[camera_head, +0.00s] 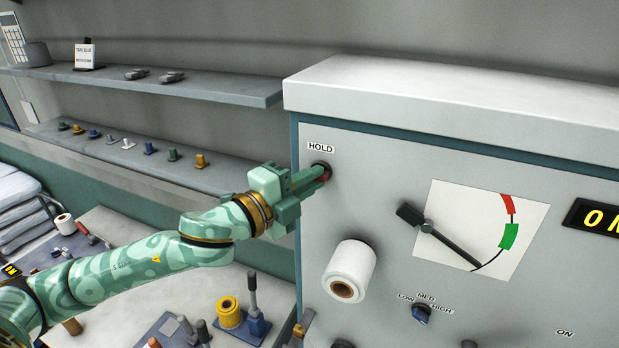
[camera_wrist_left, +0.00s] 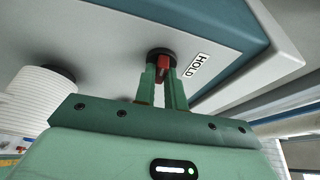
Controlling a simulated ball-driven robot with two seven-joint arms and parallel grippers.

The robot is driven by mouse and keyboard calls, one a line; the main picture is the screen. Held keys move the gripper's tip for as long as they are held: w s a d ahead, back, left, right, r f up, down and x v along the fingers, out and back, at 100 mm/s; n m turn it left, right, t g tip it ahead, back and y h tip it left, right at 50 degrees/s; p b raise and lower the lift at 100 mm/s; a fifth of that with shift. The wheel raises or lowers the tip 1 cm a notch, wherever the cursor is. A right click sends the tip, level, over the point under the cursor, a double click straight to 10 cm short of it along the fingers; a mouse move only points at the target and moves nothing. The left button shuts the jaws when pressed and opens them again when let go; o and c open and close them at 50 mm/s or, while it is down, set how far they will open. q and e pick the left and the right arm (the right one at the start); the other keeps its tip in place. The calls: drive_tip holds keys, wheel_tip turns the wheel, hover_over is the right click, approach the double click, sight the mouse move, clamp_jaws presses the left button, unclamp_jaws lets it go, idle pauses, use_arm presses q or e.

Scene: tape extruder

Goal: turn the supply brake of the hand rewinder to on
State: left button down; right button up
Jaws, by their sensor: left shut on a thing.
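A red knob (camera_head: 324,174) on a round black base sits below the HOLD label on the grey machine's front (camera_head: 400,160). My left gripper (camera_head: 318,176) reaches it from the left and is shut on it. The left wrist view shows the red knob (camera_wrist_left: 163,68) between the two green fingers (camera_wrist_left: 164,85). No part is marked as a hand rewinder or supply brake. A blue-based device with a yellow spool (camera_head: 229,311) and an upright dark lever (camera_head: 253,292) stands on the bench below my arm; I cannot tell whether it is the rewinder. My right gripper is not in view.
A white roll (camera_head: 349,271) juts from the machine right of my gripper. Shelves (camera_head: 180,88) with small coloured parts line the wall behind my arm.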

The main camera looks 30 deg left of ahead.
use_arm(q)
drive_tip(key=shift+m, duration=0.3)
idle(0.4)
drive_tip(key=c, duration=1.5)
unclamp_jaws()
drive_tip(key=shift+w, duration=0.1)
drive_tip(key=shift+o, duration=0.2)
